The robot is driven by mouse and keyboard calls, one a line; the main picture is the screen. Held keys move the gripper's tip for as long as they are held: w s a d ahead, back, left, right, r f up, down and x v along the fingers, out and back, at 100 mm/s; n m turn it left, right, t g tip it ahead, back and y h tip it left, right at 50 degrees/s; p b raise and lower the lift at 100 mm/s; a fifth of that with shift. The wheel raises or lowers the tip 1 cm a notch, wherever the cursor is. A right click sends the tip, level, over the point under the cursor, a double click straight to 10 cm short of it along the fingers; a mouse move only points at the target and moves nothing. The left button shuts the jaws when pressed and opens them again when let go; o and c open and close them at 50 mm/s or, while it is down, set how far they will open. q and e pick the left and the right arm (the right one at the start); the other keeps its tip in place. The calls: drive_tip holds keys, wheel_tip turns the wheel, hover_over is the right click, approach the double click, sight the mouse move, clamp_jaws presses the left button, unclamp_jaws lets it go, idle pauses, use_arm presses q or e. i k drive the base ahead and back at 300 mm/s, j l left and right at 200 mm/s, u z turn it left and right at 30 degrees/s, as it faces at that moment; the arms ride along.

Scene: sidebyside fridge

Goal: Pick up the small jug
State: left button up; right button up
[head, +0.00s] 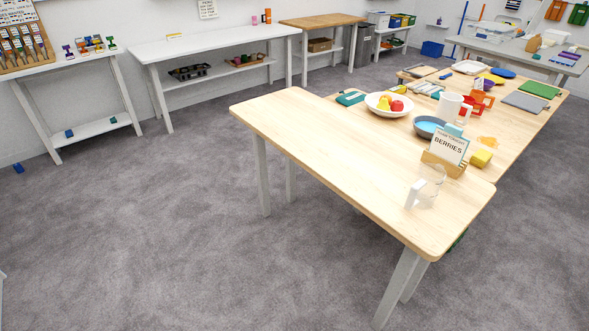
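A small clear vessel (433,178) with a white handle-like piece on its left stands near the front right corner of the wooden table (330,160). It looks like the small jug. A white jug-like container (450,106) stands farther back among other items, so I cannot tell for certain which is meant. Neither of my grippers is in view.
A sign reading BERRIES (449,147) in a wooden holder stands just behind the clear vessel. A blue bowl (428,127), a yellow block (481,158) and a white fruit bowl (387,104) are nearby.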

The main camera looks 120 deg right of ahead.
sight(429, 179)
drive_tip(key=z, duration=4.9)
